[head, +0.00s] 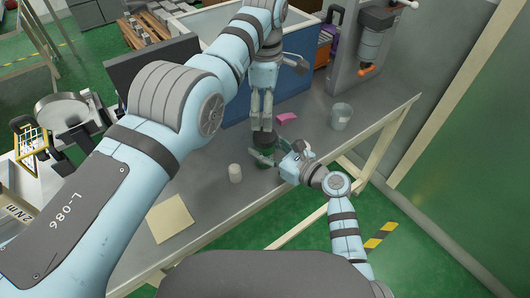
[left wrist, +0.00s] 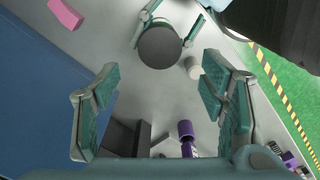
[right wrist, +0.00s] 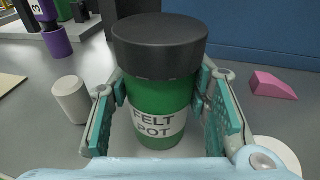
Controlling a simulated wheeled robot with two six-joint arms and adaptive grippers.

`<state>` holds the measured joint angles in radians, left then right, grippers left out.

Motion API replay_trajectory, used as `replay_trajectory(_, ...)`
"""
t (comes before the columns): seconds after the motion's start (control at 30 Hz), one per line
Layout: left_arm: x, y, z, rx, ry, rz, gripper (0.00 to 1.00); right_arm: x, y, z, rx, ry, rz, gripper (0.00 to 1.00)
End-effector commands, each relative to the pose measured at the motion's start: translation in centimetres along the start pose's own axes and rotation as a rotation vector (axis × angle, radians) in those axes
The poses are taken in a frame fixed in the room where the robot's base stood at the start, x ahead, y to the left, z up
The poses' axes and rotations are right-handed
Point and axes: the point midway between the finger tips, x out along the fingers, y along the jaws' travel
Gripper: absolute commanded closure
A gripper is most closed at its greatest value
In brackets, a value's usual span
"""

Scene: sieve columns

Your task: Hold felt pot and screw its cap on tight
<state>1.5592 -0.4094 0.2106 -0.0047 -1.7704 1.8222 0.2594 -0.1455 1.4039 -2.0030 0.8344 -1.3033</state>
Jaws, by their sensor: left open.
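The felt pot (right wrist: 157,107) is a green upright cylinder with a white "FELT POT" label. Its black cap (right wrist: 160,45) sits on top; I cannot tell how tight it is. My right gripper (right wrist: 162,90) has a finger against each side of the pot, below the cap. In the head view the pot (head: 264,159) stands on the grey bench, partly hidden by the grippers. My left gripper (head: 261,127) points down just above the cap. In the left wrist view the cap (left wrist: 160,46) lies beyond the open, empty left fingers (left wrist: 160,70).
A white cylinder (head: 235,173) stands left of the pot. A pink block (head: 286,117) and a grey bucket (head: 341,116) are behind and to the right. A blue panel (head: 240,105) rises behind. A beige sheet (head: 170,218) lies on the bench at front left.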

Motion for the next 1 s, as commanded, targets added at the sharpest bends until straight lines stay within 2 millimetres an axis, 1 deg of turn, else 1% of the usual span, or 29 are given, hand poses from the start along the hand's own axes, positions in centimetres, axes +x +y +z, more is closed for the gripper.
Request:
replay_trajectory(0.03,0.0,0.0,0.0,0.000,0.000,0.000,0.35,0.0,0.0,-0.1,0.000,0.001,0.000,0.83)
replay_trajectory(0.13,0.0,0.0,0.0,0.000,0.000,0.000,0.35,0.0,0.0,-0.1,0.000,0.002,0.000,0.99)
replay_trajectory(0.17,0.0,0.0,0.0,0.000,0.000,0.000,0.35,0.0,0.0,-0.1,0.000,0.002,0.000,1.00)
replay_trajectory(0.27,0.0,0.0,0.0,-0.026,0.000,0.000,0.35,0.0,0.0,-0.1,0.000,0.002,0.000,1.00)
replay_trajectory(0.4,0.0,0.0,0.0,-0.261,-0.001,0.000,0.35,0.0,0.0,-0.1,0.000,0.002,0.000,1.00)
replay_trajectory(0.5,0.0,0.0,-0.1,-0.382,0.000,-0.001,0.35,0.0,0.0,-0.1,0.000,0.003,0.000,1.00)
replay_trajectory(0.83,0.3,0.0,-0.1,-0.395,0.000,-0.001,0.35,0.0,0.0,-0.2,0.000,0.004,0.000,1.00)
replay_trajectory(0.93,1.1,0.0,-0.1,-0.395,0.000,-0.002,0.35,0.0,0.0,-0.2,0.000,0.004,0.000,1.00)
replay_trajectory(1.0,2.1,0.0,-0.1,-0.394,-0.001,-0.003,0.35,0.0,0.0,-0.2,0.000,0.004,0.000,1.00)
